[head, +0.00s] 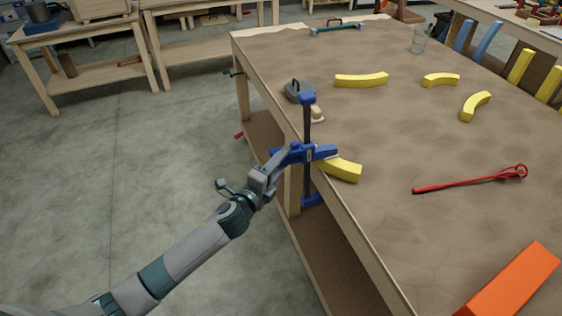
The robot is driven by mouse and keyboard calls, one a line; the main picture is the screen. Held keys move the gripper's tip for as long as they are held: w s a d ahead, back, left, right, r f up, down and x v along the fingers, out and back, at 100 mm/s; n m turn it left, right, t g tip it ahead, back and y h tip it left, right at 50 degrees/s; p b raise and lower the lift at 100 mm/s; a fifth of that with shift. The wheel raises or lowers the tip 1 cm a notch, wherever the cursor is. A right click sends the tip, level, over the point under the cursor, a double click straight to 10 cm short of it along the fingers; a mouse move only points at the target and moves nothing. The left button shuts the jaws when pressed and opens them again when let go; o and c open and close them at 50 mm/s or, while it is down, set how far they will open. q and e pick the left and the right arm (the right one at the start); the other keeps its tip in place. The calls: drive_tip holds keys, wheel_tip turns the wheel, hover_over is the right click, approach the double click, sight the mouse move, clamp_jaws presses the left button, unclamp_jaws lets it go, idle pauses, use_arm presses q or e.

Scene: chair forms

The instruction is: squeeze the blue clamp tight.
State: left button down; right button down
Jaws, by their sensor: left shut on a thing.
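The blue clamp (307,153) stands upright at the left edge of the workbench, with a dark bar between a blue top end and a blue lower end below the table top. Its blue middle part reaches over the edge, beside a curved yellow piece (343,171) on the bench top. My left gripper (281,161) is shut on the clamp's blue middle part, coming from the left side. The fingertips are partly hidden against the clamp, and I cannot tell how firmly the clamp presses on the yellow piece. My right gripper does not show.
The workbench (400,220) holds several more curved yellow pieces (361,80), a red whisk-like tool (470,179), an orange block (510,282), a glass (418,39) and a dark grey object (299,90) near the clamp.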

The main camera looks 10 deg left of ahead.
use_arm(q)
drive_tip(key=shift+s+d, duration=0.15)
drive_tip(key=shift+s+d+r+y+p, duration=0.1)
drive_tip(key=shift+s+r+y+p, duration=0.25)
drive_tip(key=shift+p, duration=0.2)
drive_tip(key=c, duration=1.1)
unclamp_jaws()
drive_tip(key=shift+f, duration=0.15)
drive_tip(key=shift+f+b, duration=0.3)
drive_tip(key=shift+f, duration=0.05)
drive_tip(key=shift+w+r, duration=0.1)
drive_tip(key=shift+w, duration=0.05)
drive_tip(key=shift+w+a, duration=0.25)
drive_tip(key=shift+w, duration=0.15)
drive_tip(key=shift+c, duration=0.5)
